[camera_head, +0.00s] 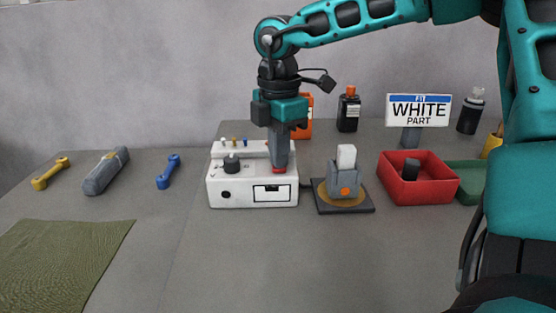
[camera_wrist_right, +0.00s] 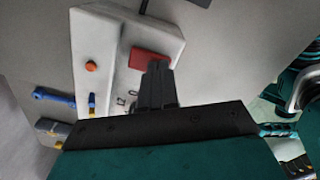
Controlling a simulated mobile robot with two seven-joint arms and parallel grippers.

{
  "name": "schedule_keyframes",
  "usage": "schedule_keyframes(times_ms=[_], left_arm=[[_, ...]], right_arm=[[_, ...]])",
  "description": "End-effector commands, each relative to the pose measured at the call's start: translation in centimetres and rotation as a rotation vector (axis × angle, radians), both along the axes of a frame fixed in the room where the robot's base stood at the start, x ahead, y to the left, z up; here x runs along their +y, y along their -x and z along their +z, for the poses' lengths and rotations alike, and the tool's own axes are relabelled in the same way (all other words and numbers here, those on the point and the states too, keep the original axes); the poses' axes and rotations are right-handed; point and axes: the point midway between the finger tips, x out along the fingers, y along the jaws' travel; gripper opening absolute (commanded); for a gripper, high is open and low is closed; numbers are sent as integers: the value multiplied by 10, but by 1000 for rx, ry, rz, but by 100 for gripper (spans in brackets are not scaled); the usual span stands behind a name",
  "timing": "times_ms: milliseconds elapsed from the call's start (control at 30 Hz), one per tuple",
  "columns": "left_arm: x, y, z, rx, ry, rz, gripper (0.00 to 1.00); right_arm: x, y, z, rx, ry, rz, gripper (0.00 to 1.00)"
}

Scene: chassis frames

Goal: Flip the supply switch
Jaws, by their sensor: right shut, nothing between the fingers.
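The white supply box (camera_head: 230,193) stands in the middle of the table, with a black knob, a small display on its front and several small coloured posts along its back. Its red switch (camera_head: 279,170) is at the right of its top, mostly covered by my right gripper (camera_head: 279,166). The switch shows better as a red rectangle in the right wrist view (camera_wrist_right: 146,60). There the shut, empty fingers (camera_wrist_right: 156,70) overlap its edge; whether they touch it I cannot tell. My left gripper is not in view.
A grey fixture (camera_head: 345,183) on a dark base stands close right of the box. Beyond it are a red bin (camera_head: 432,191) and a "WHITE PART" sign (camera_head: 418,109). A blue wrench (camera_head: 168,172) lies to the left.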

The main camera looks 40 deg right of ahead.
Motion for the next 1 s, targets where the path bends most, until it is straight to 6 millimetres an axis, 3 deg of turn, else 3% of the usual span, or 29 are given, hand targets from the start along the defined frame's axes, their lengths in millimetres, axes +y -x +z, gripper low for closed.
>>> schedule_keyframes(times_ms=[800, 1000], left_arm=[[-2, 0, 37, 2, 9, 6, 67], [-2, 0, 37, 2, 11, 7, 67]], right_arm=[[0, 0, 66, -1, 2, -1, 0], [0, 0, 68, 0, 1, -1, 0]])
